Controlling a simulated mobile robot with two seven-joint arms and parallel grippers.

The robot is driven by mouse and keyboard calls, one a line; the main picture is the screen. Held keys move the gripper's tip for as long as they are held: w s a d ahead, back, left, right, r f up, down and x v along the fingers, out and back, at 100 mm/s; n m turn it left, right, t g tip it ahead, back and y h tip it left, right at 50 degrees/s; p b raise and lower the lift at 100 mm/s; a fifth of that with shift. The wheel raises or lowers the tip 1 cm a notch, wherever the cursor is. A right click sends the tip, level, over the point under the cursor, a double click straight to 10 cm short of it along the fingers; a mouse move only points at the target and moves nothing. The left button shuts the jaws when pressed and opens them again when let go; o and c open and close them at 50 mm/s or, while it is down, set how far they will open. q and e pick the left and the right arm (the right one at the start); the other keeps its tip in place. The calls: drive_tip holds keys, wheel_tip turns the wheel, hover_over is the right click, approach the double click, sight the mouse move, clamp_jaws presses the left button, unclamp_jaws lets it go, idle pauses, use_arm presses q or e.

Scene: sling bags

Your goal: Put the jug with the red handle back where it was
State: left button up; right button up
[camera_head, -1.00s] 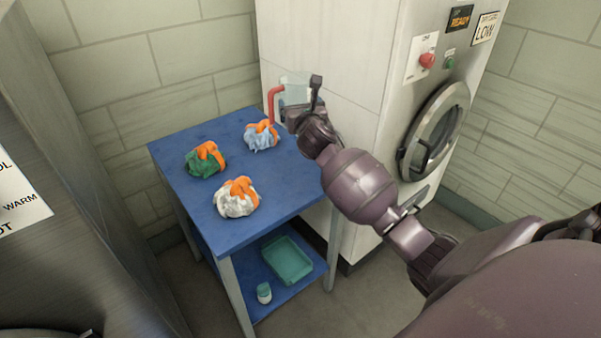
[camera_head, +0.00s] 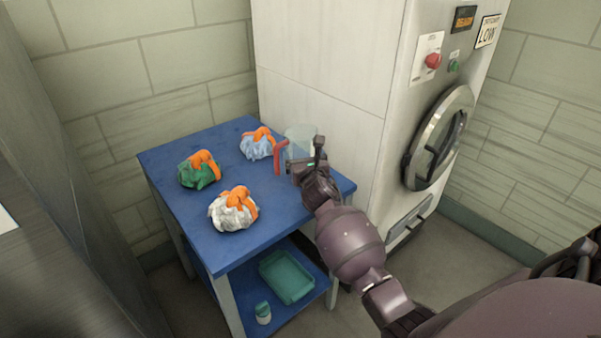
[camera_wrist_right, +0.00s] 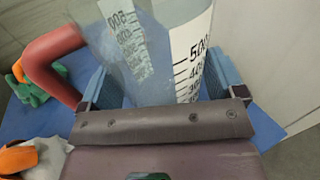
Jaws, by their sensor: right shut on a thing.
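The jug (camera_head: 299,137) is clear with a red handle (camera_head: 280,157) on its left side. It is at the right back part of the blue table, near the white cabinet. My right gripper (camera_head: 304,165) is shut on the jug, and its fingers hide part of the jug's body. In the right wrist view the jug (camera_wrist_right: 150,50) stands between the fingers of the gripper (camera_wrist_right: 160,90), with measuring marks showing and the red handle (camera_wrist_right: 50,60) to the left. I cannot tell whether the jug's base touches the table. My left gripper is not in view.
The blue table (camera_head: 285,205) holds a green bag (camera_head: 195,174), a blue bag (camera_head: 255,147) and a white bag (camera_head: 228,216), each with orange straps. A teal tray (camera_head: 287,277) and a small bottle (camera_head: 263,313) are on the lower shelf. A round-door machine (camera_head: 440,140) stands at right.

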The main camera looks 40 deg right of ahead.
wheel_tip(320, 180, down, 4)
drive_tip(key=shift+f+b, duration=0.25)
drive_tip(key=shift+b, duration=0.55)
drive_tip(key=shift+f, duration=0.1)
drive_tip(key=o, duration=0.9)
drive_tip(key=shift+o, duration=0.2)
drive_tip(key=shift+r, duration=0.25)
drive_tip(key=shift+s+a, duration=0.1)
drive_tip(key=shift+s, duration=0.1)
drive_tip(key=p+v, duration=0.1)
drive_tip(key=v, duration=0.9)
drive_tip(key=shift+s+p, duration=0.1)
drive_tip(key=shift+p, duration=0.25)
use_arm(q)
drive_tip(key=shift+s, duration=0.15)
use_arm(e)
drive_tip(key=s+a+f+m+g+y, duration=0.2)
drive_tip(key=s+a+f+m, duration=0.2)
drive_tip(key=s+m, duration=0.5)
drive_tip(key=s+a+f+m+g+y, duration=0.2)
drive_tip(key=s+a+f+m, duration=0.2)
drive_tip(key=s+m, duration=0.6)
drive_tip(key=s+a+f+m+g+y, duration=0.1)
drive_tip(key=s+a+f+m, duration=0.3)
drive_tip(key=s+m, duration=0.6)
wheel_tip(320, 180, down, 2)
drive_tip(key=shift+s+a+f+m+g+y, duration=0.15)
drive_tip(key=shift+m+g+y, duration=0.25)
drive_tip(key=shift+m+y, duration=0.45)
